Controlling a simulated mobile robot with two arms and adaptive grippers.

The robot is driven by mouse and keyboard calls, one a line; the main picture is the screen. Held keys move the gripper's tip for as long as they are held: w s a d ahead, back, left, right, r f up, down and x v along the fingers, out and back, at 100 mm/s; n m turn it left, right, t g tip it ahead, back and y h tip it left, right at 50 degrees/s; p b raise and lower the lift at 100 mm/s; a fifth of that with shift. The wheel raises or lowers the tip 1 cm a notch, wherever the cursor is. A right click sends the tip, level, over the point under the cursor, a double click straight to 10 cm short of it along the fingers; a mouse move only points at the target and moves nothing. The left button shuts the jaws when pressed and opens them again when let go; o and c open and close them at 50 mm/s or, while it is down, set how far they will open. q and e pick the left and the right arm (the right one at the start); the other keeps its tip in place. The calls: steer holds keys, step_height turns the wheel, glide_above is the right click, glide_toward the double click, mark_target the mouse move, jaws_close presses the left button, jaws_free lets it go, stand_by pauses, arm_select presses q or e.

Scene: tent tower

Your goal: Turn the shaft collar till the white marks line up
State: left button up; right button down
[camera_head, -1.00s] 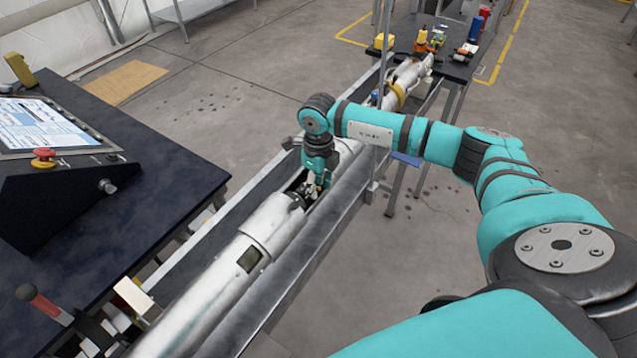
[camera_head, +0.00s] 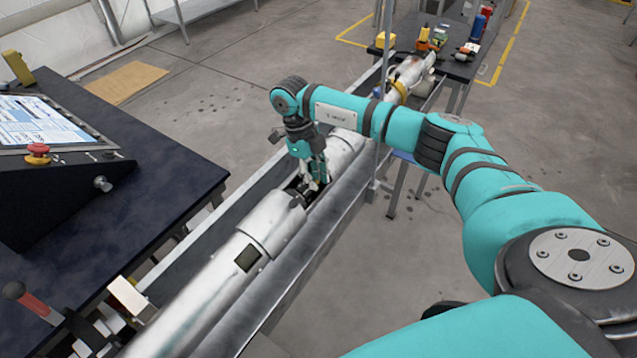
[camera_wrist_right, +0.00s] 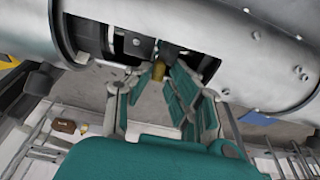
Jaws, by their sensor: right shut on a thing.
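A long silver tube assembly (camera_head: 270,222) lies in a metal trough. Between two tube sections is an open gap with a dark shaft collar (camera_head: 303,190), which shows in the right wrist view as a black part (camera_wrist_right: 137,45). My right gripper (camera_head: 318,183) reaches down into this gap, its body tilted. I cannot make out the white marks. My left gripper is out of view.
The trough's side walls (camera_head: 335,215) flank the tube closely. A thin upright post (camera_head: 378,130) stands near my right forearm. A dark console desk (camera_head: 150,165) with a screen is at left. A far table (camera_head: 455,68) holds small tools. Open floor lies to the right.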

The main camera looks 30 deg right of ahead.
steer(key=shift+w+a+r+g+h+b, duration=0.1)
steer(key=shift+w+a+g+h+b, duration=0.2)
steer(key=shift+g+b, duration=0.4)
steer(key=shift+w+a+g+h+b, duration=0.15)
steer(key=shift+w+g+h+b, duration=0.1)
steer(key=shift+g+b, duration=0.45)
steer(key=c, duration=1.4)
jaws_free()
steer(key=shift+a+r, duration=0.1)
steer(key=shift+o, duration=0.2)
steer(key=shift+w+r, duration=0.1)
steer(key=shift+r, duration=0.05)
steer(key=v, duration=1.1)
steer(key=shift+r, duration=0.4)
steer(key=shift+a, duration=0.15)
